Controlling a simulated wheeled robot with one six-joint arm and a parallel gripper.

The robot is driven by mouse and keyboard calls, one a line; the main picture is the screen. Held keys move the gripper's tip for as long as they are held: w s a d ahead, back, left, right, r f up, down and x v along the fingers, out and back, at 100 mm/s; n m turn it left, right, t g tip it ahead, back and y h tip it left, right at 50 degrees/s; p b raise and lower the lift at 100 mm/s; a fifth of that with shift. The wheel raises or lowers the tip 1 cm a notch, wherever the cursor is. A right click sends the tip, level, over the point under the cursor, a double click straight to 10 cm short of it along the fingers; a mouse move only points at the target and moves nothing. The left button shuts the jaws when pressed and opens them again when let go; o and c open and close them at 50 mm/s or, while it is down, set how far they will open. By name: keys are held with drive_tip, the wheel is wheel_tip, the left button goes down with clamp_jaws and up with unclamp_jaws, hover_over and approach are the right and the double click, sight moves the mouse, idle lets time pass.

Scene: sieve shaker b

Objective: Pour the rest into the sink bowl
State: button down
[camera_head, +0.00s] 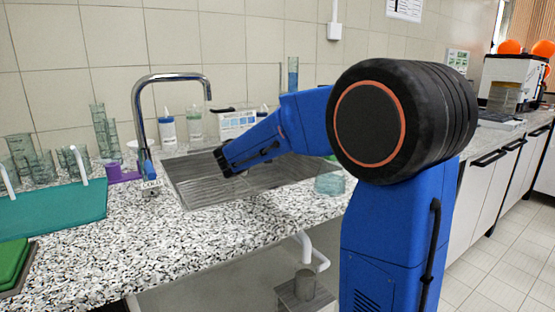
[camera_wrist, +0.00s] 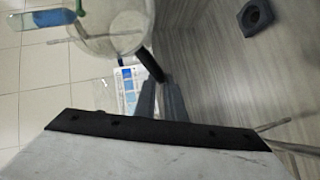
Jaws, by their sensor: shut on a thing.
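The steel sink bowl (camera_head: 200,191) is set in the speckled counter, with its ribbed drainer to the right. It also fills the right of the wrist view (camera_wrist: 235,85), with a dark square drain piece at the top. My gripper (camera_head: 222,161) is over the sink, tilted down to the left. In the wrist view my gripper (camera_wrist: 158,85) is shut on a clear, round vessel (camera_wrist: 112,28) with a pale inside. The vessel is cut off by the top edge, and its fill level cannot be told. The head view does not show the vessel clearly.
The chrome tap (camera_head: 140,110) rises left of my gripper. Bottles (camera_head: 167,130) and a white box (camera_head: 237,122) stand behind the sink. A clear beaker (camera_head: 330,184) stands to the right, near my arm. Glassware and a teal tray (camera_head: 50,208) are at the left. The front counter is clear.

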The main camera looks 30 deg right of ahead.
drive_tip(key=shift+w+d+f+g, duration=0.1)
drive_tip(key=shift+w+d+g, duration=0.1)
drive_tip(key=shift+g, duration=0.1)
drive_tip(key=shift+w+f+g+y, duration=0.2)
drive_tip(key=shift+f+g+y, duration=0.2)
drive_tip(key=shift+g+y, duration=0.25)
drive_tip(key=shift+s+f+g+y+p, duration=0.1)
drive_tip(key=shift+f+g+y+p, duration=0.3)
drive_tip(key=shift+g, duration=0.65)
drive_tip(key=shift+w+d+f+n+g+y+p, duration=0.25)
drive_tip(key=shift+w+f+g+y, duration=0.4)
drive_tip(key=shift+g, duration=1)
drive_tip(key=shift+w+d+f+n+g+y+p, duration=0.15)
drive_tip(key=shift+w+f+g+y+p, duration=0.2)
drive_tip(key=shift+g+y, duration=0.95)
drive_tip(key=shift+w+d+f+n+g+y+p, duration=0.25)
drive_tip(key=shift+w+g+y, duration=0.3)
drive_tip(key=shift+g, duration=1.4)
drive_tip(key=shift+w, duration=0.1)
